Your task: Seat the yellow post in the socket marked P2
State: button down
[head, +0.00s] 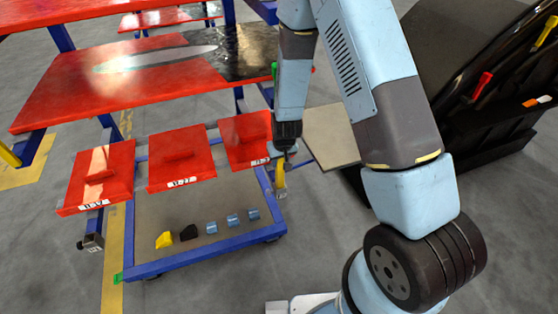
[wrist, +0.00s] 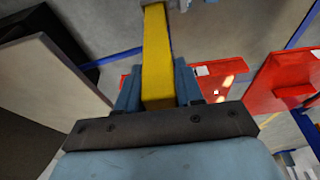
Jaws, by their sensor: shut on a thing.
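The yellow post (head: 281,178) is held by my gripper (head: 287,150) beside the right end of the blue cart frame. In the wrist view the post (wrist: 157,60) runs away from between my gripper's fingers (wrist: 158,92), which are shut on it. Its far end is near a grey metal part (wrist: 185,4) at the top edge; whether they touch, I cannot tell. A small dark block with a pale mark (head: 91,241), perhaps a socket, sits at the cart's left corner. Its mark is too small to read, and I cannot make out P2 anywhere.
Three red labelled panels (head: 182,158) line the cart above its lower shelf (head: 160,215). A red table (head: 60,95) stands behind. Dark equipment (head: 450,60) stands right.

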jog(key=shift+f, duration=1.45)
jog(key=c, duration=0.6)
grip_release()
jog(key=shift+c, duration=0.2)
jog(key=v, duration=1.3)
jog(key=shift+s+r, duration=0.2)
jog(key=shift+r, duration=0.05)
jog(key=shift+d, duration=0.1)
